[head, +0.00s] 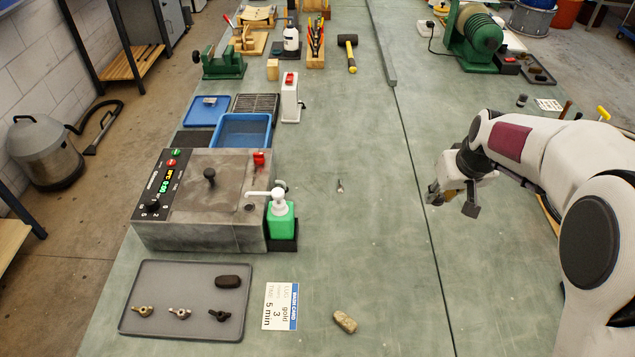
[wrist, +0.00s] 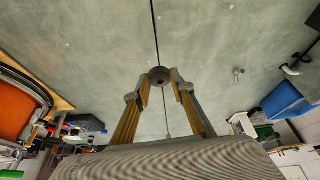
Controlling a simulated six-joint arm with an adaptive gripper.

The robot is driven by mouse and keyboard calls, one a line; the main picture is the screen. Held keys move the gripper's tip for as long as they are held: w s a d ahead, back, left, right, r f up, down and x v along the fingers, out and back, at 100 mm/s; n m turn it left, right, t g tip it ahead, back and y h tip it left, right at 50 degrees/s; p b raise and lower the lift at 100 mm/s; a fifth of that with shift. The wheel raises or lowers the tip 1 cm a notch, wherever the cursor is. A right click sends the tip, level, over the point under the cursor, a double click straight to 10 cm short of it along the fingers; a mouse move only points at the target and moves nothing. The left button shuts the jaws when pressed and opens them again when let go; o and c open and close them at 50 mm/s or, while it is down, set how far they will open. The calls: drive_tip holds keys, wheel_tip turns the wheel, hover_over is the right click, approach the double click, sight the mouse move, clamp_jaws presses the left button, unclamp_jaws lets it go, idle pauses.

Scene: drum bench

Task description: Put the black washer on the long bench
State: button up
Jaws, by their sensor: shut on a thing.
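My gripper (head: 453,202) hangs above the right part of the long green-grey bench (head: 375,255) in the head view. In the wrist view its two yellow-sided fingers (wrist: 160,88) are closed on a small dark round piece with a centre mark, the black washer (wrist: 159,75). The washer sits at the fingertips with the bench surface beyond it. I cannot make out the washer in the head view. The bench seam passes behind the washer in the wrist view.
A grey tray (head: 188,328) holds wing nuts and a dark block. A drum machine (head: 203,232), a green pump bottle (head: 281,222) and a blue tub (head: 242,131) stand left. The middle is largely clear.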

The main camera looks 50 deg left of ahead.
drive_tip(key=s+a+r, duration=0.1)
drive_tip(key=s+a, duration=0.2)
drive_tip(key=a, duration=0.4)
drive_tip(key=shift+a+r, duration=0.15)
drive_tip(key=shift+r, duration=0.1)
drive_tip(key=shift+s, duration=0.1)
hover_over(396, 213)
drive_tip(key=s+d, duration=0.1)
drive_tip(key=shift+d+f, duration=0.1)
drive_tip(key=shift+f, duration=3.05)
drive_tip(key=shift+f, duration=1.85)
drive_tip(key=shift+f, duration=0.15)
